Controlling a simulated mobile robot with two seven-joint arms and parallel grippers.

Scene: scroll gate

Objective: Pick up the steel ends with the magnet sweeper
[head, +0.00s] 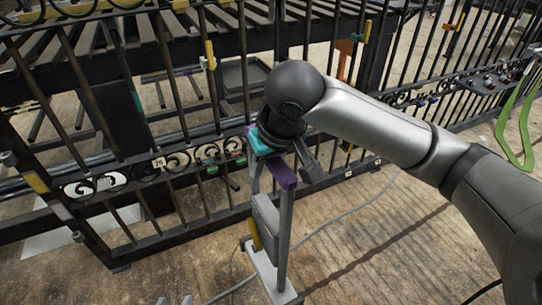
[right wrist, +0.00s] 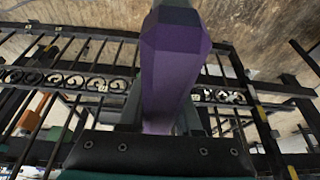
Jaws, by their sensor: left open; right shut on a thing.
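The magnet sweeper stands near the middle of the head view, with a purple grip (head: 283,173), a grey upright frame (head: 285,235) and a grey foot (head: 272,280) low over or on the floor. My right gripper (head: 280,155) reaches down from the right and is shut on the purple grip. In the right wrist view the purple grip (right wrist: 175,65) runs between the fingers. Two small grey tips at the bottom edge look like my left gripper (head: 175,300), open and empty, mostly out of frame. I cannot make out any steel ends on the floor.
A black scroll gate (head: 185,155) stands behind the sweeper, with coloured clips on its bars. A thin cable (head: 345,212) crosses the wooden floor (head: 385,255). A green loop (head: 522,125) is at far right. The floor right of the sweeper looks clear.

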